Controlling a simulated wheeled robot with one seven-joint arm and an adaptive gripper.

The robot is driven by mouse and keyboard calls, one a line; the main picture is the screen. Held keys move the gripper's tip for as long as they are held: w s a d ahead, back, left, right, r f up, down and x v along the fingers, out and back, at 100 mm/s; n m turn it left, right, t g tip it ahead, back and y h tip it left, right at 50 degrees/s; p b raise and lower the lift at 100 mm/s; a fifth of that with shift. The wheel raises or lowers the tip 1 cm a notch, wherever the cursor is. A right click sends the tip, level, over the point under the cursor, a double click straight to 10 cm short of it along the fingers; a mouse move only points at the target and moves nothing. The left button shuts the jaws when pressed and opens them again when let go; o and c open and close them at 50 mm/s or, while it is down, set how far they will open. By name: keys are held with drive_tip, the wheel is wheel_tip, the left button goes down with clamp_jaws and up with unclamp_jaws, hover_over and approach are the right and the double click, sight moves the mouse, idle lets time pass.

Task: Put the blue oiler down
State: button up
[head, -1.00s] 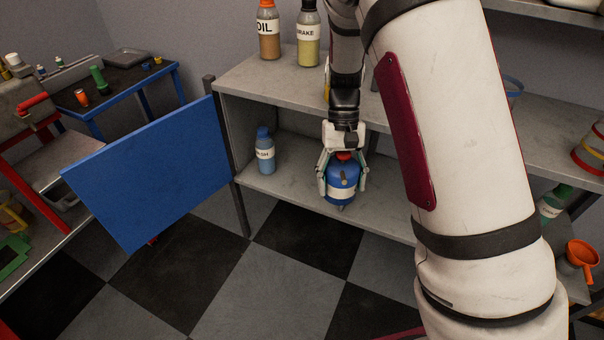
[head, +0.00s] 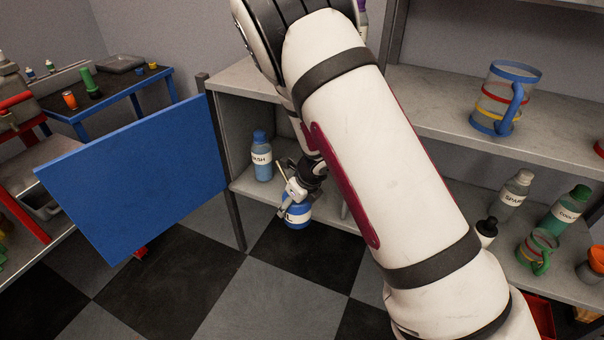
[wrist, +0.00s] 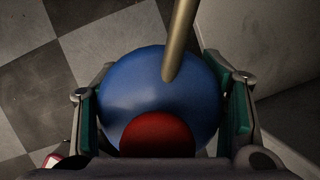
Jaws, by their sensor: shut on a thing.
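The blue oiler (head: 298,216) is a round blue can with a white label, a red top and a brass spout. My gripper (head: 294,190) is shut on it, and the oiler appears at the front edge of the lower shelf (head: 335,216) in the head view. In the wrist view the oiler (wrist: 150,85) sits between the two green-padded fingers of my gripper (wrist: 162,115), with the spout pointing away at the top. Checkered floor shows beside it on the left and a pale surface on the right. I cannot tell whether its base touches anything.
A blue panel (head: 140,180) stands at the left. A banded mug (head: 503,98) is on the upper shelf, and several bottles and a green mug (head: 537,250) stand lower right.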

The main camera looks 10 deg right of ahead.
drive_tip(key=f+m, duration=0.1)
drive_tip(key=m, duration=0.1)
drive_tip(key=w+f+m+h, duration=0.1)
drive_tip(key=shift+d+m+t, duration=0.15)
drive_tip(key=shift+m+t, duration=0.15)
drive_tip(key=shift+m, duration=0.1)
drive_tip(key=m, duration=0.1)
drive_tip(key=w+f+m+h, duration=0.1)
drive_tip(key=m, duration=0.1)
drive_tip(key=shift+w+d+f+h, duration=0.1)
drive_tip(key=shift+w+d+h, duration=0.1)
drive_tip(key=shift+h, duration=0.1)
drive_tip(key=w+d+m+b, duration=0.1)
drive_tip(key=w+d, duration=0.1)
drive_tip(key=w, duration=0.4)
drive_tip(key=w+d+m+h+b, duration=0.1)
drive_tip(key=w+d+m+b, duration=0.1)
drive_tip(key=w, duration=0.4)
drive_tip(key=w+d+m+b, duration=0.1)
drive_tip(key=w+d+m, duration=0.1)
drive_tip(key=w, duration=0.4)
drive_tip(key=shift+w+d+f+h+b, duration=0.2)
drive_tip(key=shift+d+h+b, duration=0.2)
drive_tip(key=shift+d, duration=0.25)
drive_tip(key=shift+d+f+b, duration=0.1)
drive_tip(key=shift+f+b, duration=0.8)
drive_tip(key=shift+f, duration=0.85)
